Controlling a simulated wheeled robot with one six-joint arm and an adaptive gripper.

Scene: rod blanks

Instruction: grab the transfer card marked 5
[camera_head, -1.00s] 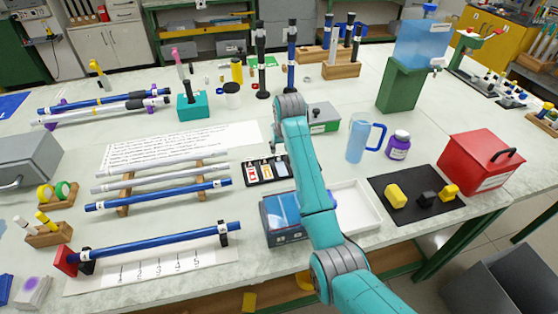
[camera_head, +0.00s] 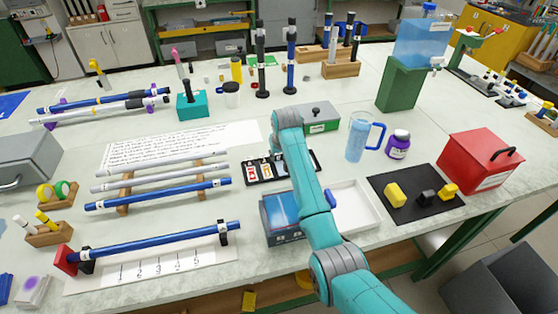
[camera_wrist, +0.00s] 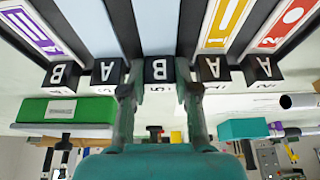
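The transfer cards stand in a black rack (camera_head: 252,171) on the table in the head view, partly hidden by my arm. In the wrist view the cards show close up: a purple card (camera_wrist: 30,30), pale cards in the middle, an orange card (camera_wrist: 222,22) and a red card (camera_wrist: 288,22). Black end blocks carry white letters A and B. A small 5 appears beneath the middle B block (camera_wrist: 158,70). My gripper (camera_wrist: 158,92) has its fingers apart, one to either side of that middle block. Whether they touch it cannot be told. The gripper is hidden in the head view.
A grey and green box (camera_head: 320,118) stands behind the rack. A blue-topped box (camera_head: 283,218) and a white tray (camera_head: 355,208) lie in front. A blue mug (camera_head: 360,138) stands to the right, and blue and white rods (camera_head: 155,195) lie to the left.

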